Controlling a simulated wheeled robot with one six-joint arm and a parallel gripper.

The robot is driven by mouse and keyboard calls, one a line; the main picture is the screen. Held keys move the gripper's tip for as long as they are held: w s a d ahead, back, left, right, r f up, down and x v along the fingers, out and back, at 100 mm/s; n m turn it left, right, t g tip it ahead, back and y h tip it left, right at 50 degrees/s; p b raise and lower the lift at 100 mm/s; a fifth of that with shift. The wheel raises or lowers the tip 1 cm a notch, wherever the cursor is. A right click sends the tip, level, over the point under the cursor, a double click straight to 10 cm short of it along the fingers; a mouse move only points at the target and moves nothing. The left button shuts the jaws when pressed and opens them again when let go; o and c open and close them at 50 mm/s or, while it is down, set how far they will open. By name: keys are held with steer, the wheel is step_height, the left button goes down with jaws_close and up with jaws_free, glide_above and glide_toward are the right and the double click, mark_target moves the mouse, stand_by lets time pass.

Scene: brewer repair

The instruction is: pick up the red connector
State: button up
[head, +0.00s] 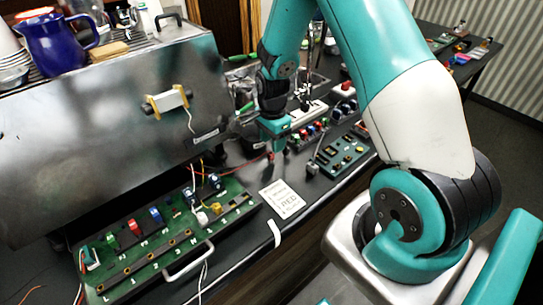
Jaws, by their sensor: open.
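My gripper (277,146) hangs over the black worktop in the middle of the head view, pointing down. Its jaws are small here, and I see nothing clearly held between them. A small red piece (270,156), at the end of a thin red wire, shows just below and left of the fingers; it looks like the red connector. I cannot tell whether the fingers touch it. A red block (134,227) also sits on the long green board (150,262), between a green and a blue one, far left of my gripper.
The steel brewer (100,110) fills the left, with a blue jug (55,42) on top. A printed white card (282,198) lies on the worktop. Green panels with buttons (342,155) stand right of my gripper. Loose wires hang near the board.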

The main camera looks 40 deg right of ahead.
mark_target(271, 158)
steer(key=shift+s+a+f+p, duration=0.1)
steer(key=shift+f+p, duration=0.55)
steer(key=shift+f, duration=0.7)
steer(key=shift+a+f+p, duration=0.1)
steer(key=shift+f+p, duration=0.5)
steer(key=shift+f, duration=0.7)
jaws_close()
